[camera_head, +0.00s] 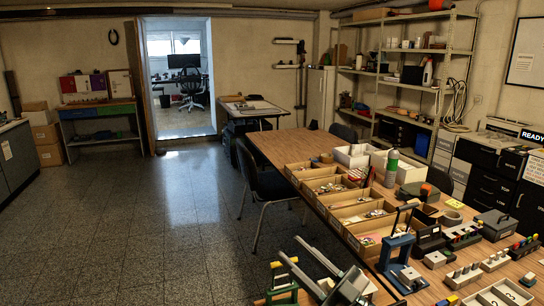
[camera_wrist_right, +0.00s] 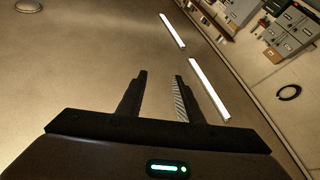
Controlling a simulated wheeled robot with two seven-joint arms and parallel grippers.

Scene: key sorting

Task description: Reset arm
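My right gripper (camera_head: 289,246) is at the bottom centre of the head view, in front of the table's near end. Its two dark fingers point up and to the left, with a gap between them. In the right wrist view the same gripper (camera_wrist_right: 161,82) has its fingers apart with nothing between them. That view faces the ceiling and its two white lights (camera_wrist_right: 208,89). My left gripper does not show in the head view.
A wooden table (camera_head: 285,145) runs along the right, with several cardboard trays (camera_head: 325,187) of small items. A blue press-like tool (camera_head: 396,250) and small racks (camera_head: 463,276) stand nearer. A black chair (camera_head: 266,190) is beside the table. The floor (camera_head: 150,230) at left is clear.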

